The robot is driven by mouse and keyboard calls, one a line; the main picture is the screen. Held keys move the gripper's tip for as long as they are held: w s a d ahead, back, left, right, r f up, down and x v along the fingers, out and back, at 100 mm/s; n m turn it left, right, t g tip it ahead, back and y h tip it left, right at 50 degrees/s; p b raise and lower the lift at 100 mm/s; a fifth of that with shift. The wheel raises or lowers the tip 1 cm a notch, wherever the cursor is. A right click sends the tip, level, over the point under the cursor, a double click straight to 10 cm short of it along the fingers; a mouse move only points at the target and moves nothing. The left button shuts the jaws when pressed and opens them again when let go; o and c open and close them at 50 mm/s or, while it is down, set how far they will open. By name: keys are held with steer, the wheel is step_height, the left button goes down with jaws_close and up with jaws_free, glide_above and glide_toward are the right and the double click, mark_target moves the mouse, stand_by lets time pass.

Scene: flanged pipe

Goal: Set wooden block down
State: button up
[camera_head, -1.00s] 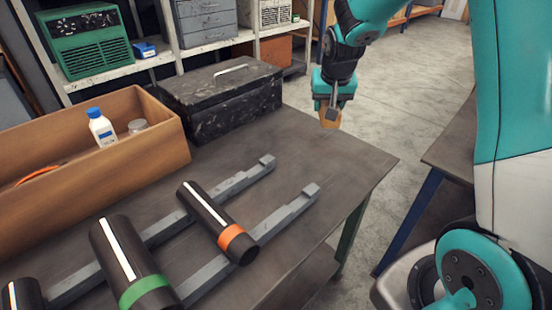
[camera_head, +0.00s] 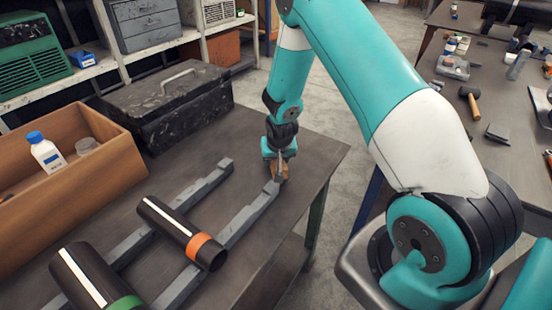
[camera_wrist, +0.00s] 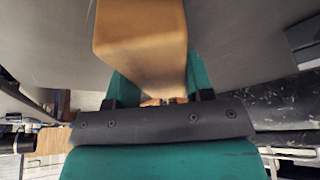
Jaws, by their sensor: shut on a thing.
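The wooden block (camera_wrist: 140,45) is tan and fills the upper middle of the wrist view, between my gripper's fingers. In the head view my gripper (camera_head: 278,172) is near the right end of the table, by the far end of the grey rail nearer the right edge. A small part of the block (camera_head: 284,172) shows below the gripper there. My gripper is shut on the block. I cannot tell whether the block touches the table (camera_head: 310,160) or hangs just above it.
Two grey notched rails (camera_head: 250,212) carry dark pipes; one pipe (camera_head: 185,235) has an orange band, another (camera_head: 92,280) a green band. A black toolbox (camera_head: 170,105) and a wooden crate (camera_head: 75,190) with a white bottle (camera_head: 46,152) stand behind. A second table (camera_head: 480,85) holds tools.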

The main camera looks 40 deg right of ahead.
steer(key=shift+f, duration=0.45)
steer(key=shift+f, duration=0.15)
steer(key=o, duration=1)
